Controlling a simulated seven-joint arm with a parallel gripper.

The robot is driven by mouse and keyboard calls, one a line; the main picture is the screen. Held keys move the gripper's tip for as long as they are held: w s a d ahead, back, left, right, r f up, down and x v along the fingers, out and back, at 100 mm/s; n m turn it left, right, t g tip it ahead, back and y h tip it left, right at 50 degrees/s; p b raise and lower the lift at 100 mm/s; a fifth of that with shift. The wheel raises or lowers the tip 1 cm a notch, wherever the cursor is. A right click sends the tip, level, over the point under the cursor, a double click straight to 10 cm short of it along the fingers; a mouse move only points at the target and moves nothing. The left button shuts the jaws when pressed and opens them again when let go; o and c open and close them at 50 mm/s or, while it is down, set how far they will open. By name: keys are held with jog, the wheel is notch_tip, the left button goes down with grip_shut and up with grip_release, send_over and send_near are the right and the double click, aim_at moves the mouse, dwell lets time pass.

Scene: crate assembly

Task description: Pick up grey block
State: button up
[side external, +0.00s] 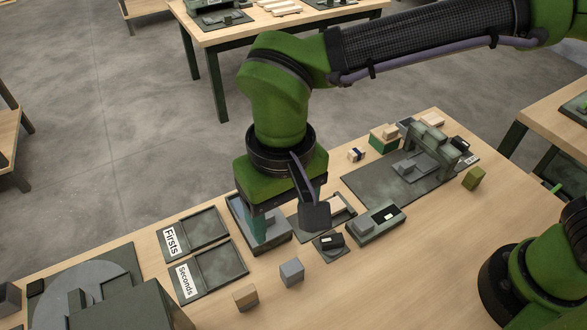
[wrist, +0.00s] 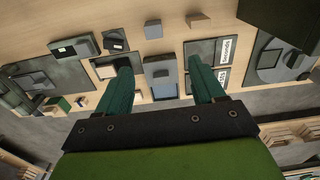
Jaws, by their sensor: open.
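A small grey block (side external: 291,272) stands on the bare wooden table, in front of the trays. In the wrist view the grey block (wrist: 153,29) is near the top centre, beyond the fingertips. My gripper (side external: 286,224) points down over the row of trays, behind the grey block and apart from it. Its two green fingers (wrist: 160,66) are spread with nothing held between them. A grey tray (wrist: 158,62) shows between the fingers in the wrist view; one finger partly hides this tray (side external: 282,241) in the side view.
A wooden block (side external: 245,297) stands left of the grey block. Trays labelled Firsts (side external: 203,228) and Seconds (side external: 219,262) lie to the left. A grey holder (side external: 376,226) and a dark mat with a green bridge-like structure (side external: 435,143) are to the right.

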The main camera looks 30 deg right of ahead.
send_near(292, 269)
jog(key=f, duration=0.5)
jog(key=shift+w+a+f, duration=0.15)
jog(key=shift+w+a, duration=0.15)
jog(key=shift+a, duration=0.1)
jog(key=f, duration=0.4)
jog(key=shift+s+d+f, duration=0.1)
jog(key=shift+s+d, duration=0.15)
jog(key=shift+d, duration=0.1)
jog(key=shift+f, duration=0.45)
jog(key=c, duration=1)
jog(key=shift+c, duration=0.2)
jog(key=shift+r, duration=0.1)
jog(key=shift+r, duration=0.6)
notch_tip(292, 269, up, 2)
jog(key=shift+r, duration=0.2)
jog(key=s+d, duration=0.3)
jog(key=d, duration=0.1)
jog(key=s+d, duration=0.3)
jog(key=d, duration=0.1)
jog(key=s+d+r, duration=0.1)
jog(key=s+d, duration=0.2)
jog(key=d, duration=0.2)
jog(key=shift+s+r, duration=0.1)
jog(key=shift+s, duration=0.1)
